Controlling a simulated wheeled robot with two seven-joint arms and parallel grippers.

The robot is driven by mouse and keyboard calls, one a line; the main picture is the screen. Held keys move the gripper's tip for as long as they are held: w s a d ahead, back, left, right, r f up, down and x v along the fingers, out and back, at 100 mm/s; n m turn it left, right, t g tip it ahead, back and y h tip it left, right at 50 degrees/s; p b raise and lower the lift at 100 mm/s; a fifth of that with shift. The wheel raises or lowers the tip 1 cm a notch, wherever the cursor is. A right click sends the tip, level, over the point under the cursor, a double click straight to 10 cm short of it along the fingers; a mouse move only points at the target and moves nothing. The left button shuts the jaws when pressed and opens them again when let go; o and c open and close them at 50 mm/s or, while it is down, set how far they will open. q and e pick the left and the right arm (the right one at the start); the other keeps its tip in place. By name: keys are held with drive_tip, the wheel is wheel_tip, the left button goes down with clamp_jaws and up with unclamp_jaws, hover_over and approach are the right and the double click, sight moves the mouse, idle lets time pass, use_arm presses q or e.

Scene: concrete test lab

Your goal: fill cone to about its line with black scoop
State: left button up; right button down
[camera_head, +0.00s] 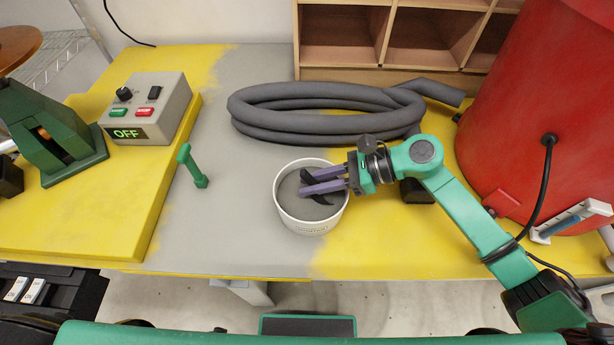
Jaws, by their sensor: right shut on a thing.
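A white tub (300,221) of grey material (297,208) stands near the front edge of the table. My right gripper (312,182) reaches over the tub from the right, its purple fingers shut on the black scoop (318,196). The scoop is inside the tub's rim, at the grey material; the fingers hide part of it, and I cannot tell how much it holds. I cannot make out a clear cone or its line. A dark green piece with a flat base (75,165) stands at the left and may be part of it. My left gripper is not in view.
A control box (150,105) reading OFF sits on the raised yellow slab at left. A small green tool (192,166) lies beside the slab. A coiled grey hose (300,123) lies behind the tub, a wooden shelf (345,72) behind it. A large red drum (550,120) stands right.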

sight(305, 171)
drive_tip(key=shift+a+r+h+p, duration=0.1)
drive_tip(key=shift+a+h+p, duration=0.5)
drive_tip(key=shift+h+p, duration=0.65)
drive_tip(key=shift+a+r+h+p, duration=0.1)
drive_tip(key=shift+a+h+p, duration=0.55)
drive_tip(key=shift+p, duration=1)
wheel_tip(305, 171, up, 2)
drive_tip(key=h+p, duration=0.1)
drive_tip(key=p, duration=0.2)
drive_tip(key=shift+a+h+p, duration=0.15)
drive_tip(key=shift+h+p, duration=0.15)
drive_tip(key=r+h+p, duration=0.1)
drive_tip(key=p, duration=0.1)
drive_tip(key=r+h+p, duration=0.1)
drive_tip(key=shift+a+r+p, duration=0.2)
drive_tip(key=shift+a+p, duration=0.15)
drive_tip(key=shift+a, duration=0.05)
